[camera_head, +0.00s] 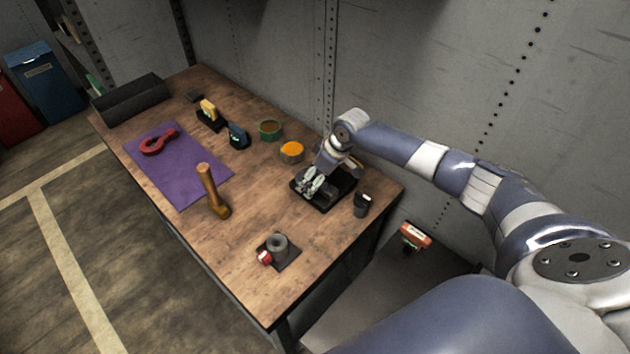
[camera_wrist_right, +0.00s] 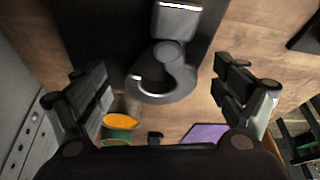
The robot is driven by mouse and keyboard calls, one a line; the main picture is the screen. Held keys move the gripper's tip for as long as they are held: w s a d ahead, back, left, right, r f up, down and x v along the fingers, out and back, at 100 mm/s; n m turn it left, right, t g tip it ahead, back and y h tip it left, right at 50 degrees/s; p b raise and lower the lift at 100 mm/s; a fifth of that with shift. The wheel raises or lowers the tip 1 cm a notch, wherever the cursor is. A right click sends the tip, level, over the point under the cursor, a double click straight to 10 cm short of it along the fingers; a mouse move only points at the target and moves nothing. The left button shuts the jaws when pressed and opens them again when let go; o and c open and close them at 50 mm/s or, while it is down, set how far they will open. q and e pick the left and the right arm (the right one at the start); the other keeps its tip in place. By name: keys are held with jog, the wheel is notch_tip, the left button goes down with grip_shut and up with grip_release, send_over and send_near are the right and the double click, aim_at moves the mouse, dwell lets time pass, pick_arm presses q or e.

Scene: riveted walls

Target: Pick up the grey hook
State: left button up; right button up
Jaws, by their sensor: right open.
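The grey hook (camera_wrist_right: 165,80) lies on a black tray (camera_wrist_right: 105,30), between the two open fingers of my right gripper (camera_wrist_right: 163,100) in the right wrist view. It has a curved lower part and a squared metal block at its top. In the head view, my right gripper (camera_head: 311,184) is over the black tray (camera_head: 328,204) near the table's right end and mostly covers the hook. The fingers look apart from the hook on both sides. My left gripper is not in view.
On the wooden table (camera_head: 250,210) stand an orange-topped tin (camera_head: 291,151), a green tin (camera_head: 270,130), a dark cup (camera_head: 361,205), a wooden mallet (camera_head: 211,190) and a tape dispenser (camera_head: 278,248). A red shackle (camera_head: 158,142) lies on a purple mat (camera_head: 190,180). A riveted wall (camera_head: 270,50) stands behind.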

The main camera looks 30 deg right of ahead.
jog(key=shift+c, duration=1.1)
jog(key=c, duration=1.3)
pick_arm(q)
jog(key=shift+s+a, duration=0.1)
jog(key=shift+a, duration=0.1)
pick_arm(e)
jog(key=shift+o, duration=0.2)
jog(key=shift+r, duration=0.1)
